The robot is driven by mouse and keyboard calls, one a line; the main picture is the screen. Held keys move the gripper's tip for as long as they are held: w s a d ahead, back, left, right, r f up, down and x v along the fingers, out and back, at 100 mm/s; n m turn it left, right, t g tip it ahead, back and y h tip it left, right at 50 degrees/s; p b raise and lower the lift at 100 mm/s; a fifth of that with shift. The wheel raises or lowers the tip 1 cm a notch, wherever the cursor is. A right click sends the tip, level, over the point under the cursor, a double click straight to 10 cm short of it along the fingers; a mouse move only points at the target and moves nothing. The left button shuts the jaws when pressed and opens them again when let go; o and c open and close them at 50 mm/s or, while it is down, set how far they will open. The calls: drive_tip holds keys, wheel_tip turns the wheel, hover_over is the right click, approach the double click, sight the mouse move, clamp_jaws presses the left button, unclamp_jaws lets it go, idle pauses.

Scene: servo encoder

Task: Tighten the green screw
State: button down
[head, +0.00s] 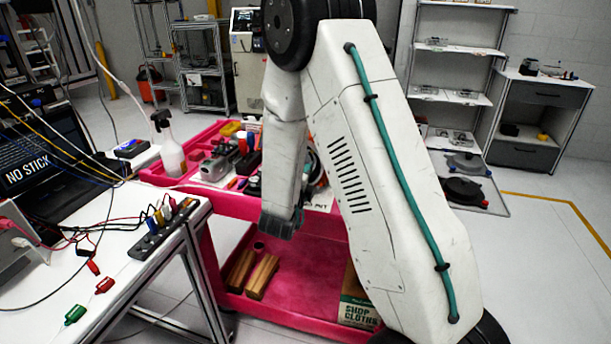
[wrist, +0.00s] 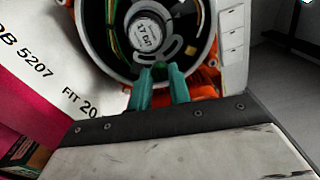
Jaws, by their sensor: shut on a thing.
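The round servo encoder (wrist: 148,30) fills the top middle of the wrist view, with a dark rim and a pale central disc marked "17 bit". My gripper (wrist: 158,82) has two teal fingers reaching to the lower part of the encoder's face. The fingers are close together and shut on a small green piece at their tips, which looks like the green screw (wrist: 160,65). The fingertips hide most of it, so its seating cannot be told. In the head view, my arm covers much of the work area, and my fingers cannot be made out.
The pink cart (head: 220,199) carries several tools and parts beside my arm. A spray bottle (head: 170,150) stands at its left end. A white bench (head: 130,235) with a laptop (head: 50,150) and cables is at left. Orange parts (wrist: 205,82) surround the encoder closely.

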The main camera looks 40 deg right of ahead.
drive_tip(key=shift+f+m, duration=0.1)
drive_tip(key=shift+m, duration=0.2)
idle(0.4)
drive_tip(key=c, duration=1.3)
unclamp_jaws()
drive_tip(key=v, duration=0.8)
